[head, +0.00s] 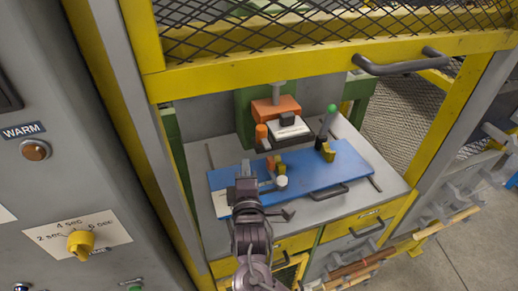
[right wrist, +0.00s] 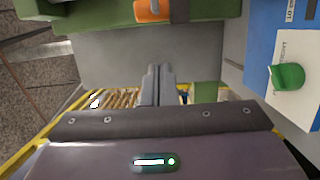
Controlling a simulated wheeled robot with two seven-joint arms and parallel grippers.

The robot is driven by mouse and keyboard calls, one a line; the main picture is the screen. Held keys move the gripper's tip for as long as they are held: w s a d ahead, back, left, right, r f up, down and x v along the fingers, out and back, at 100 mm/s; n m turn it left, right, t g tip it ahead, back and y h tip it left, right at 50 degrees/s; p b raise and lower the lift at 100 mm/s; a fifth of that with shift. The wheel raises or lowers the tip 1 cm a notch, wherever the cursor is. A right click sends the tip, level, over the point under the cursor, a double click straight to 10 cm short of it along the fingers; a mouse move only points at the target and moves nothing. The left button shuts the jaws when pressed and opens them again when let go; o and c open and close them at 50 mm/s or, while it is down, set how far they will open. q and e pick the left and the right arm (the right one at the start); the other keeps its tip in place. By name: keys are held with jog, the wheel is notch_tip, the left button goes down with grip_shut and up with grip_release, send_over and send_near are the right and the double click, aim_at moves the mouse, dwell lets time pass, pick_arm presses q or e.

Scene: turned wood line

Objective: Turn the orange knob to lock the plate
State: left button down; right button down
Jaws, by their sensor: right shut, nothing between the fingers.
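The blue plate (head: 345,165) lies on the grey table inside the yellow-framed station. A small orange piece (head: 270,163) stands on it beside a yellow block (head: 280,168). A separate upright orange cylinder (head: 261,132) stands behind the plate, next to a white block; I cannot tell which orange part is the knob. An orange part also shows at the top of the right wrist view (right wrist: 152,10). My right gripper (head: 245,166) is over the left part of the plate, left of the small orange piece. Its fingers (right wrist: 157,72) are shut and empty. My left gripper is not in view.
An orange press head (head: 275,108) hangs over the white block (head: 290,128). A green-topped lever (head: 328,120) and a second yellow block (head: 328,154) stand to the right. A yellow bar with mesh (head: 320,50) crosses above. A grey panel with a yellow dial (head: 80,243) is at left.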

aim_at(257, 139)
jog(key=w+d+p, duration=0.1)
jog(key=w, duration=0.1)
jog(key=w+d+p, duration=0.1)
jog(key=w, duration=0.1)
jog(key=w+d+p, duration=0.1)
jog(key=shift+w+d, duration=0.2)
jog(key=shift+w, duration=0.2)
jog(key=shift+a+f, duration=0.1)
jog(key=shift+a, duration=0.05)
jog(key=shift+w, duration=0.1)
